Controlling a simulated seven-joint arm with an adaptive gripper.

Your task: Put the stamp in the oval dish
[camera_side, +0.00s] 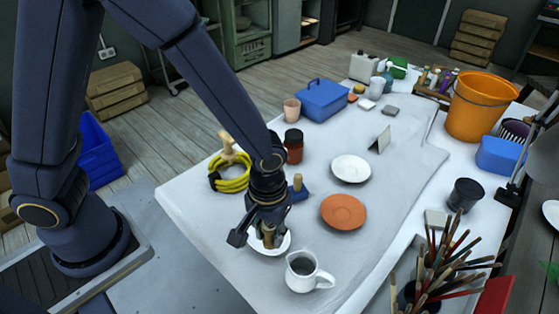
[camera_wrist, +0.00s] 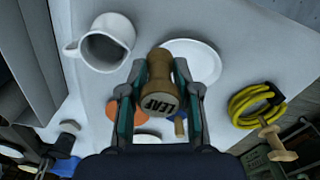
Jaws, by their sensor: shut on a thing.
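My gripper (camera_side: 267,222) is shut on a wooden stamp (camera_side: 268,238), low at the near end of the cloth. In the wrist view, the stamp (camera_wrist: 160,78) sits between the two fingers (camera_wrist: 158,92), and its end marked "LEAF" faces the camera. A white dish (camera_wrist: 203,58) shows behind the stamp and to its right. In the side view, that dish (camera_side: 284,245) is directly under the gripper, partly hidden by it. I cannot tell whether the stamp touches the dish.
A white mug (camera_side: 303,272) with dark contents stands close to the dish. An orange saucer (camera_side: 343,212), another white plate (camera_side: 351,168), a wooden-handled blue tool (camera_side: 298,188), a dark-lidded jar (camera_side: 293,147) and a yellow coil (camera_side: 231,178) surround the area. Cloth left of the dish is clear.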

